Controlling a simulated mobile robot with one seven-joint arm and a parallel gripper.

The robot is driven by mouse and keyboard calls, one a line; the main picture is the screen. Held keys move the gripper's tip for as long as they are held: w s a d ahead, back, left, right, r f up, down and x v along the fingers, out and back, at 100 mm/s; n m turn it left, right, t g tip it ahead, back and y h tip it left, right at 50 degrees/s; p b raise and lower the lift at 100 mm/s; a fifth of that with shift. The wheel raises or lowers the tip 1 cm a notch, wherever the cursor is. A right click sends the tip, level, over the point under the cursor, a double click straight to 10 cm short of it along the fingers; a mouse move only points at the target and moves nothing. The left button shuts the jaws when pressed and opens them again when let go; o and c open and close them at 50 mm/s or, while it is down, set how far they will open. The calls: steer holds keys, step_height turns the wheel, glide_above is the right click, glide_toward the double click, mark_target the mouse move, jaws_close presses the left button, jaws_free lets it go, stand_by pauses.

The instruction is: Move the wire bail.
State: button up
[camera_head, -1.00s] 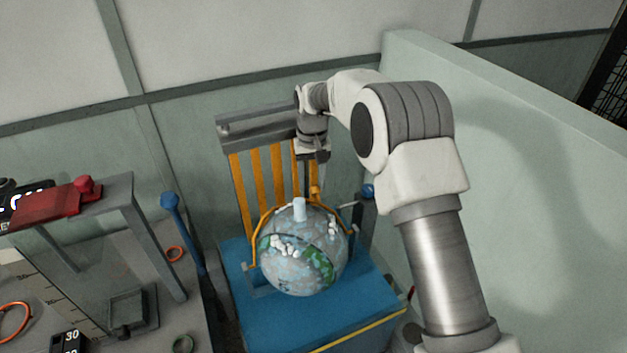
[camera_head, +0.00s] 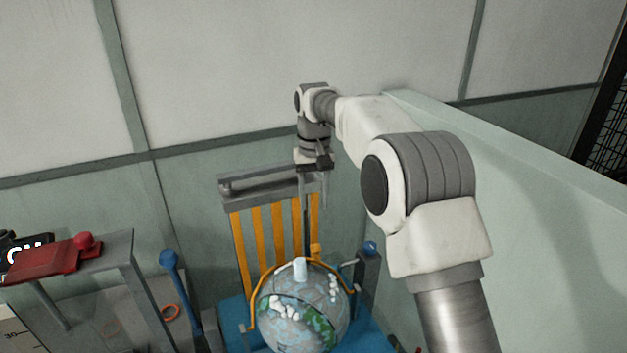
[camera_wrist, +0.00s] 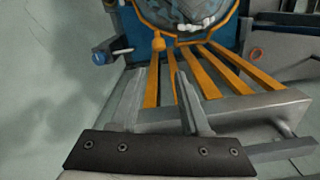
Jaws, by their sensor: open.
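The wire bail (camera_head: 252,309) is a yellow-orange wire loop around the globe-like ball (camera_head: 318,312). Its top, with an orange knob (camera_head: 316,251), is at the ball's back side, towards the slatted rack. In the wrist view the bail (camera_wrist: 228,18) curves along the ball's edge, and its knob (camera_wrist: 158,42) hangs just beyond my fingertips in the picture. My gripper (camera_head: 316,204) is above and behind the ball, above the knob and apart from it. Its two fingers (camera_wrist: 156,84) are spread with nothing between them.
A rack with yellow-orange slats and a grey top bar (camera_head: 237,191) stands behind the ball, close to my gripper. The ball sits on a blue base (camera_head: 233,309). A pale partition (camera_head: 540,190) rises at right.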

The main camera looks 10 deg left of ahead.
step_height(320, 180, up, 5)
steer(key=shift+f, duration=0.1)
steer(key=shift+c, duration=0.3)
steer(key=shift+c, duration=1.2)
steer(key=shift+d+f+y, duration=0.2)
steer(key=shift+d+y, duration=0.1)
steer(key=shift+c, duration=1.2)
steer(key=s+d+f+m+y+b, duration=0.1)
steer(key=d+m+y, duration=0.1)
steer(key=s+d+m+y+b, duration=0.1)
steer(key=m+b, duration=0.1)
steer(key=s+d+f+m+t+y+b, duration=0.1)
steer(key=d+m+y, duration=0.1)
steer(key=m, duration=0.1)
steer(key=shift+s+d+f+y+b, duration=0.15)
steer(key=shift+d+f+y+b, duration=0.15)
steer(key=shift+f+b, duration=0.1)
jaws_close()
steer(key=m+t+y+b, duration=0.1)
steer(key=m+t+b, duration=0.2)
steer(key=m, duration=0.4)
glide_toward(319, 247)
steer(key=x, duration=0.7)
steer(key=shift+s, duration=0.1)
